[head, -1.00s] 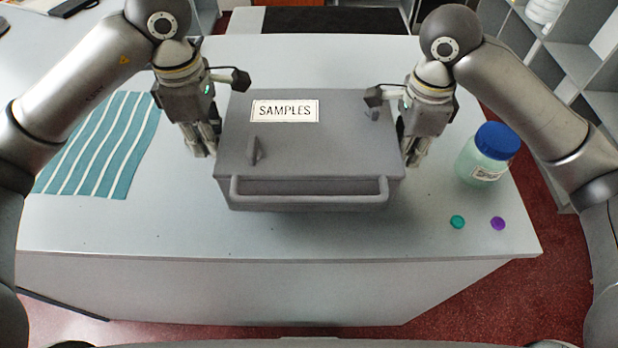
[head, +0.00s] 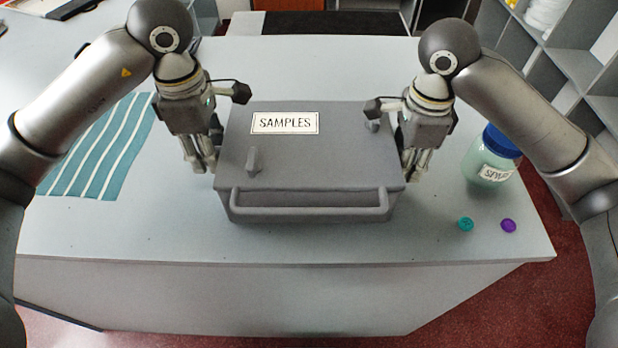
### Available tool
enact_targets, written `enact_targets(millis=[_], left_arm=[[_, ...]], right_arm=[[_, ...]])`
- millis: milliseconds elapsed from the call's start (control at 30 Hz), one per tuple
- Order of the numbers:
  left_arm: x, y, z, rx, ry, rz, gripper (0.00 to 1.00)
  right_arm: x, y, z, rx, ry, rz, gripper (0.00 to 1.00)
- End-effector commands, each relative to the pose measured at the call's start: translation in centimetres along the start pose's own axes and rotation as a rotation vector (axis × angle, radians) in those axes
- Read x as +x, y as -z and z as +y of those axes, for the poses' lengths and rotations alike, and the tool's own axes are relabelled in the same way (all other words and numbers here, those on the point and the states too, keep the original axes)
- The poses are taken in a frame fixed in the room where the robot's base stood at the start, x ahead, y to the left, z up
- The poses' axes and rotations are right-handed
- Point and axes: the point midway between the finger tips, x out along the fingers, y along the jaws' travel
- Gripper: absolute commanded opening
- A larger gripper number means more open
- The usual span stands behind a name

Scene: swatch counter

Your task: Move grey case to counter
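The grey case (head: 310,168), labelled SAMPLES, is level over the middle of the counter (head: 130,235), with its front handle bar toward me. I cannot tell whether its underside touches the counter. My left gripper (head: 205,162) is at the case's left side, fingers pointing down, and my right gripper (head: 414,168) is at its right side in the same way. Both appear shut on the case's sides. The exact contact points are partly hidden.
A teal striped cloth (head: 100,150) lies on the left. A jar with a blue lid (head: 500,141) stands on the right, near a teal cap (head: 465,224) and a purple cap (head: 508,226). Shelves (head: 575,65) stand beyond the right edge. The counter's front strip is clear.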

Motion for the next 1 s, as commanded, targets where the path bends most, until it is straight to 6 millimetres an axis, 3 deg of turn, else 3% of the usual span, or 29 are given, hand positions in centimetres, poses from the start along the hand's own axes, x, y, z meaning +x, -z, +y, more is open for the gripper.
enact_targets(millis=[467, 1000], left_arm=[[-1.0, 0.0, 0.1, -0.001, -0.004, 0.001, 0.36], [-9.1, 0.0, 0.1, -0.001, -0.004, 0.001, 0.36]], right_arm=[[0.0, 0.0, 0.0, 0.000, 0.000, 0.001, 0.35], [0.0, 0.0, 0.0, 0.001, 0.000, 0.001, 0.35]])
